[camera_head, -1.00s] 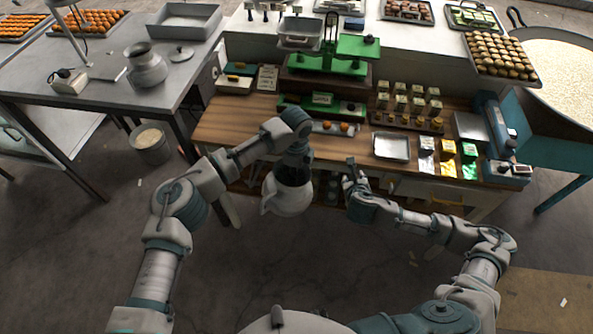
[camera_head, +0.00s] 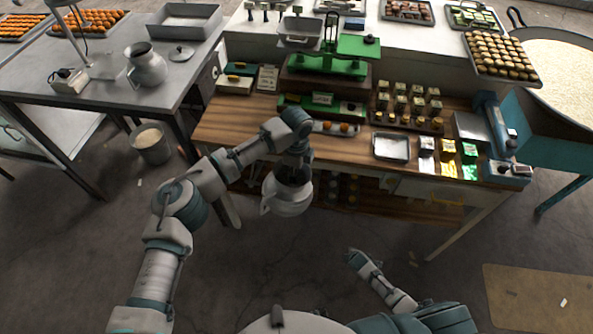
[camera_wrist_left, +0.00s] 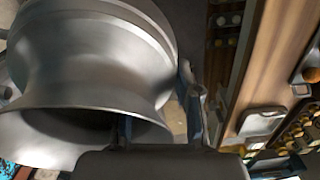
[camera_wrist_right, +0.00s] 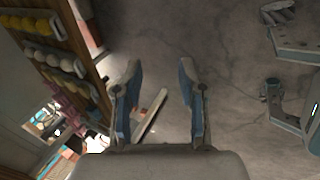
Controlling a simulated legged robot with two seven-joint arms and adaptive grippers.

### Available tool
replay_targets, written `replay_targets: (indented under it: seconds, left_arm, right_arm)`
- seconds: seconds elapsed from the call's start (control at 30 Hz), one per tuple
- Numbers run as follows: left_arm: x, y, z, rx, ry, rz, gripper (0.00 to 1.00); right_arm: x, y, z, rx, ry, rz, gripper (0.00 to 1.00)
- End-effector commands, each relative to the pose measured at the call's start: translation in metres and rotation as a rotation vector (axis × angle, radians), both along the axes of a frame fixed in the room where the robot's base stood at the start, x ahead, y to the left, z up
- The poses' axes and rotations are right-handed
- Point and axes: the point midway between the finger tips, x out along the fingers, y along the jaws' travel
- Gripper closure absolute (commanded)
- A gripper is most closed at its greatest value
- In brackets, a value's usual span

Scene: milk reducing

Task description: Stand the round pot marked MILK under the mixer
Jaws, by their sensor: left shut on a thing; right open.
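A round metal pot (camera_head: 288,197) hangs in my left gripper (camera_head: 293,165), in front of the wooden bench. The gripper is shut on it near its neck. The pot fills the upper left of the left wrist view (camera_wrist_left: 85,70), where the left gripper's fingers (camera_wrist_left: 155,115) show beside it. No MILK mark is readable. Another round metal pot (camera_head: 147,66) stands on the grey table at left, beside a small white device (camera_head: 69,80) with a raised arm, possibly the mixer. My right gripper (camera_wrist_right: 158,95) is open and empty; in the head view it (camera_head: 355,258) is low over the floor.
The wooden bench (camera_head: 235,125) holds a green scale (camera_head: 330,62), a metal tray (camera_head: 391,147) and several small boxes. The grey table (camera_head: 110,95) also carries a lid (camera_head: 181,54) and a large pan (camera_head: 186,20). A bucket (camera_head: 151,144) stands on the floor between them.

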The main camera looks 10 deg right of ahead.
Motion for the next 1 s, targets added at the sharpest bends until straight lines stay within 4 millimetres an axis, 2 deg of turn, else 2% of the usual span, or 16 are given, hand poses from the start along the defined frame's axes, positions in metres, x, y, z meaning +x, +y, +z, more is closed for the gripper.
replay_targets:
  seconds: [0.03, 0.1, 0.17, 0.3, 0.43, 0.6, 0.7, 0.8, 1.0]
  left_arm:
    - [0.0, 0.0, 0.001, -0.001, -0.001, 0.0, 1.0]
    - [0.0, 0.0, 0.001, -0.001, 0.0, 0.0, 1.0]
    - [0.0, 0.0, 0.001, -0.002, -0.001, 0.0, 1.0]
    - [0.001, 0.0, 0.001, -0.001, 0.0, 0.0, 1.0]
    - [0.001, 0.0, 0.001, -0.001, 0.0, 0.0, 1.0]
    - [0.001, 0.0, 0.001, -0.001, 0.0, -0.001, 1.0]
    - [0.001, 0.0, 0.001, -0.001, 0.001, -0.001, 1.0]
    - [0.001, -0.001, 0.001, -0.001, 0.001, -0.001, 1.0]
    - [0.001, -0.001, 0.001, -0.001, 0.001, -0.001, 1.0]
  right_arm:
    - [-0.023, 0.004, -0.018, 0.038, 0.024, -0.064, 0.6]
    - [-0.054, 0.008, -0.04, 0.088, 0.049, -0.159, 0.6]
    - [-0.081, 0.011, -0.057, 0.127, 0.071, -0.239, 0.6]
    - [-0.146, 0.023, -0.091, 0.208, 0.125, -0.422, 0.6]
    - [-0.209, 0.037, -0.115, 0.268, 0.174, -0.589, 0.6]
    - [-0.28, 0.056, -0.134, 0.325, 0.229, -0.771, 0.6]
    - [-0.311, 0.064, -0.139, 0.344, 0.25, -0.849, 0.6]
    - [-0.332, 0.07, -0.142, 0.356, 0.266, -0.903, 0.6]
    - [-0.347, 0.075, -0.144, 0.366, 0.277, -0.945, 0.6]
